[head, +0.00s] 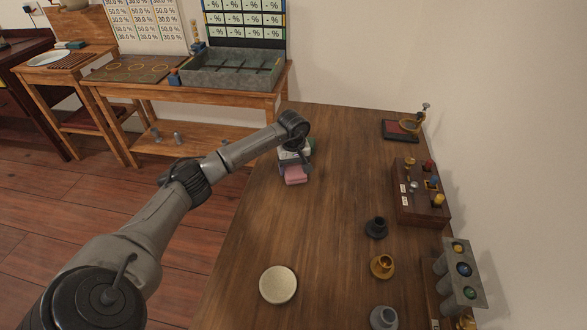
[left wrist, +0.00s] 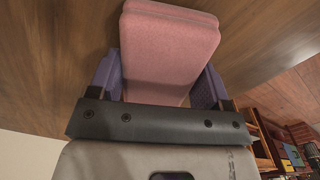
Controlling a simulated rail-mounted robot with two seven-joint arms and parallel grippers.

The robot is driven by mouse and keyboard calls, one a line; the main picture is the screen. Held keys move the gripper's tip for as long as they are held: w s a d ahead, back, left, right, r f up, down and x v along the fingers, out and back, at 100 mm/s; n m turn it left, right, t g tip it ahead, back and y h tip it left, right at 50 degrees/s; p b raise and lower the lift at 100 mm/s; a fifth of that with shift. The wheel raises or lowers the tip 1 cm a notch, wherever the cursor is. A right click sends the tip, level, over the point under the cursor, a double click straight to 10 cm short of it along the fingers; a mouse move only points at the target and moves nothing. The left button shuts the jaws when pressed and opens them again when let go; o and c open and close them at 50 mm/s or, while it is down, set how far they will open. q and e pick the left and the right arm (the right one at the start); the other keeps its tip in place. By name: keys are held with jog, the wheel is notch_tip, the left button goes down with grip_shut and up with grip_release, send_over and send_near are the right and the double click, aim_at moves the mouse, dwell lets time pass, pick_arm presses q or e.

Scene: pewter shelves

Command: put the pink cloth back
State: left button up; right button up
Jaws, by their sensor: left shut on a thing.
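The pink cloth (head: 295,175) is a small folded pad at the far left part of the wooden table (head: 330,230). It also shows large in the left wrist view (left wrist: 168,45), between the two purple-grey fingers. My left gripper (head: 293,166) is shut on the pink cloth, reaching down over the table. Whether the cloth touches the table top is hard to tell. My right gripper is not in view.
A round pale disc (head: 278,285) lies near the front. A dark cup (head: 376,228) and a brass cup (head: 382,266) stand to the right. A wooden block with knobs (head: 420,192) and a grey rack (head: 460,270) line the wall side. The table's middle is clear.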

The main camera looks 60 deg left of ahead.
aim_at(294, 165)
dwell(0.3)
pick_arm(q)
jog(key=o, duration=0.9)
jog(key=shift+f, duration=0.15)
jog(key=shift+r, duration=0.4)
notch_tip(294, 165, up, 12)
jog(key=p, duration=0.3)
jog(key=shift+f, duration=0.2)
